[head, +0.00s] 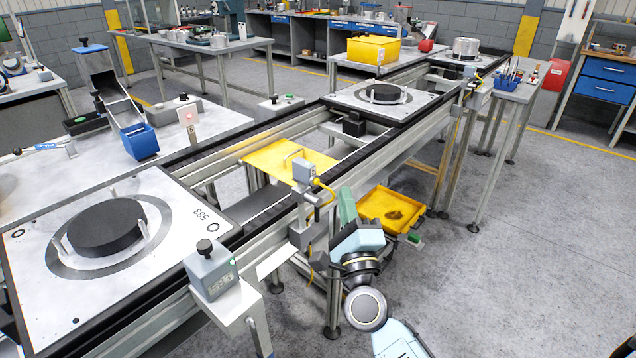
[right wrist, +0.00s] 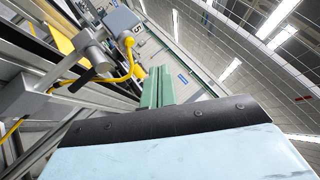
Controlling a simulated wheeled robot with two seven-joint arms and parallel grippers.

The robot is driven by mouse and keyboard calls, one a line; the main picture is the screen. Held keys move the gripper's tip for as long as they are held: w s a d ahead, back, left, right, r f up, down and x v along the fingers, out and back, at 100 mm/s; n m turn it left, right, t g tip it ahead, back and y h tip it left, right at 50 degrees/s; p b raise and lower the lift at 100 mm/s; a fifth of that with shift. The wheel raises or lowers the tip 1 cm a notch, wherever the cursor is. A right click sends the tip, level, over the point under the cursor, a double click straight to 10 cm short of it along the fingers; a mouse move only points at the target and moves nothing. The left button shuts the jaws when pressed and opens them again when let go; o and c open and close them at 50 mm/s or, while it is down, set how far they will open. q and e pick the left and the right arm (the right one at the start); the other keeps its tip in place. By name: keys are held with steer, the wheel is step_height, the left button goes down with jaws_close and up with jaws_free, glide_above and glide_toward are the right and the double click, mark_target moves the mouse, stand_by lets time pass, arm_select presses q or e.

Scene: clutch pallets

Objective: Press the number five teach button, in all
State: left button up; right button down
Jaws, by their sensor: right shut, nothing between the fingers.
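My right gripper (head: 347,205) is shut and empty, its green fingers pointing up just right of the conveyor's near side. A grey sensor box (head: 303,172) with a yellow cable stands on a bracket to the left of and above the fingertips. In the right wrist view the fingers (right wrist: 157,88) are closed together, and the sensor box (right wrist: 122,20) is to their upper left, apart from them. A grey control box (head: 210,270) with a black knob, small display and green light stands at the front left. My left gripper is out of view.
A yellow tray (head: 385,208) lies below, behind my right gripper. Floor at the right is clear.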

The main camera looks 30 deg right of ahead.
mark_target(316, 181)
steer(key=w, duration=0.1)
steer(key=w+a, duration=0.1)
steer(key=w, duration=0.1)
steer(key=shift+w+a, duration=0.1)
steer(key=shift+a, duration=0.1)
stand_by(1.5)
steer(key=shift+w, duration=0.15)
stand_by(0.4)
steer(key=shift+w+a, duration=0.15)
steer(key=shift+w, duration=0.1)
steer(key=shift+w+a, duration=0.15)
steer(key=shift+w, duration=0.3)
stand_by(0.7)
steer(key=shift+s, duration=0.1)
steer(key=shift+s+d, duration=0.3)
steer(key=shift+s, duration=0.45)
